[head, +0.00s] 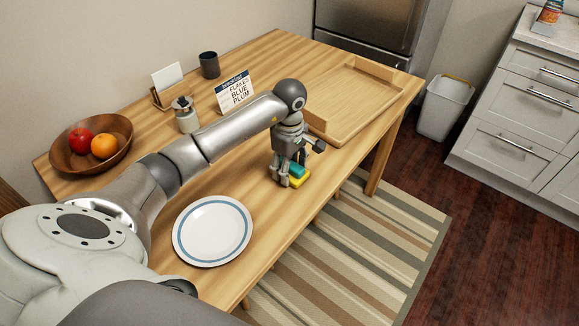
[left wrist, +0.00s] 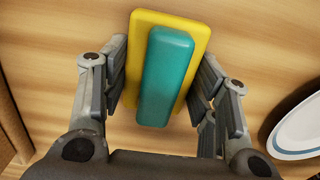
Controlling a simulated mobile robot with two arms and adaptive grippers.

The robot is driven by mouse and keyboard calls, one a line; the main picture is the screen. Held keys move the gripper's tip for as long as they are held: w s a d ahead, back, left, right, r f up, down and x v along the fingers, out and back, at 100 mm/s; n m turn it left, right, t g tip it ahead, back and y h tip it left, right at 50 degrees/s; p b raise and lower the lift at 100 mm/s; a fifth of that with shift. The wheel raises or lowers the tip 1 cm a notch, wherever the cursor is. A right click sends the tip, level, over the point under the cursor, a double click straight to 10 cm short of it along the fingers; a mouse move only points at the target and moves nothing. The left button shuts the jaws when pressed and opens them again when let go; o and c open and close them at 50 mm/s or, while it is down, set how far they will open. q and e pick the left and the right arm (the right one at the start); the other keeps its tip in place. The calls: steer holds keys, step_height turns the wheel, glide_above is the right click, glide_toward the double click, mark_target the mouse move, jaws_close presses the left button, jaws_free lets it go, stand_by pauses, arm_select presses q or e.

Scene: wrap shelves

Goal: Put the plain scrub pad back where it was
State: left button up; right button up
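A yellow slab with a teal block along its middle, which I take to be the scrub pad (left wrist: 168,75), lies between the fingers of my left gripper (left wrist: 165,95) in the left wrist view. The fingers stand close along both long yellow edges; I cannot tell whether they press on them. In the head view my left gripper (head: 290,170) points down over the table's front edge area, with the pad (head: 299,171) partly hidden behind its fingers. I cannot tell whether the pad touches the table. My right gripper is not in view.
On the wooden table (head: 262,215) stand a blue-rimmed plate (head: 212,231), a fruit bowl (head: 70,160), a canister (head: 186,117), a sign (head: 235,92), a card holder (head: 167,82) and a dark cup (head: 209,65). A wooden tray (head: 345,130) lies at the right end. A bin (head: 444,108) stands beyond.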

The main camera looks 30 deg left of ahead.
arm_select(q)
steer(key=o, duration=0.4)
steer(key=shift+r+p, duration=0.3)
step_height(320, 180, up, 12)
steer(key=p, duration=0.7)
steer(key=shift+f, duration=0.15)
